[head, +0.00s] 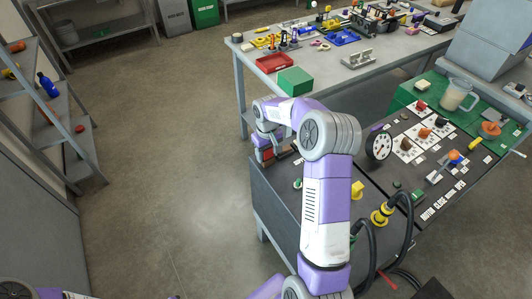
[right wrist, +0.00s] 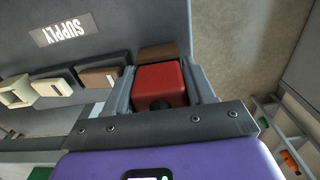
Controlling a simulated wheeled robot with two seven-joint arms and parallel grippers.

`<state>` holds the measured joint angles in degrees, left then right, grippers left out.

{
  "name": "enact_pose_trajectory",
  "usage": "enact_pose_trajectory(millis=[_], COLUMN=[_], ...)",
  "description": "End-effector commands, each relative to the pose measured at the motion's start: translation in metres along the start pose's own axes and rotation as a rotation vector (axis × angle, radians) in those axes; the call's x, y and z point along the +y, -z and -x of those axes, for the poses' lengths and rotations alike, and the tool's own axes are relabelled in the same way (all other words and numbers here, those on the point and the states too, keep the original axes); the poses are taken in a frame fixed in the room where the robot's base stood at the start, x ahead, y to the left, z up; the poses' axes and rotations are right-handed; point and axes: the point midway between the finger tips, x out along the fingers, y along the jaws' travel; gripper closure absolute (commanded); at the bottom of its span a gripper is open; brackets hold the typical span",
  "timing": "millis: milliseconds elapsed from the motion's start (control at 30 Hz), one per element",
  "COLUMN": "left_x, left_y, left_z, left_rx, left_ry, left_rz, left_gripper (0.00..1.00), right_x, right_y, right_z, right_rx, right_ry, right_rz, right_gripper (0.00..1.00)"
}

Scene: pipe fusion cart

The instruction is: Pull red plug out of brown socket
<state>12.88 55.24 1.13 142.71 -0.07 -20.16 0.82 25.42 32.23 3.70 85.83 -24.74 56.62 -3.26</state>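The red plug (right wrist: 160,84) sits between the two fingers of my right gripper (right wrist: 168,92) in the right wrist view. The fingers lie close along both its sides and look shut on it. The brown socket (right wrist: 158,52) shows just beyond the plug, against the grey cart side. The plug hides the join, so I cannot tell how deep it sits. In the head view my right gripper (head: 272,151) is at the cart's far left side, with a bit of the red plug (head: 267,154) showing. My left gripper is not in view.
A dark brown socket (right wrist: 100,77) and cream sockets (right wrist: 50,87) line the panel by the SUPPLY label (right wrist: 61,30). On the cart top are yellow connectors (head: 380,216) with black cables and a gauge (head: 379,145). A bench (head: 345,75) stands behind; open floor lies left.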

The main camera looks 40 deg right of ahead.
Motion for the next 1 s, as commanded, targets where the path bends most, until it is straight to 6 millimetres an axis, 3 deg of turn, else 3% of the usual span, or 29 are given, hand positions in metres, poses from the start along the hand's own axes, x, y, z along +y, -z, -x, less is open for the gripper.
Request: enact_pose_trajectory(millis=[33, 233, 1000], left_x=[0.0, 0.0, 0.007], left_y=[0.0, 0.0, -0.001], left_z=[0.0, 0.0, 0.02], left_rx=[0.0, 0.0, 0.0], left_ry=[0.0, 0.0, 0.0], left_rz=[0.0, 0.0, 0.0], left_gripper=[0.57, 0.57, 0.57], right_x=[0.0, 0.0, 0.0], right_y=[0.0, 0.0, 0.0], right_z=[0.0, 0.0, 0.026], right_rx=[0.0, 0.001, 0.002], right_ry=[0.0, 0.0, 0.0], right_rz=[0.0, 0.0, 0.0], right_gripper=[0.7, 1.0, 1.0])
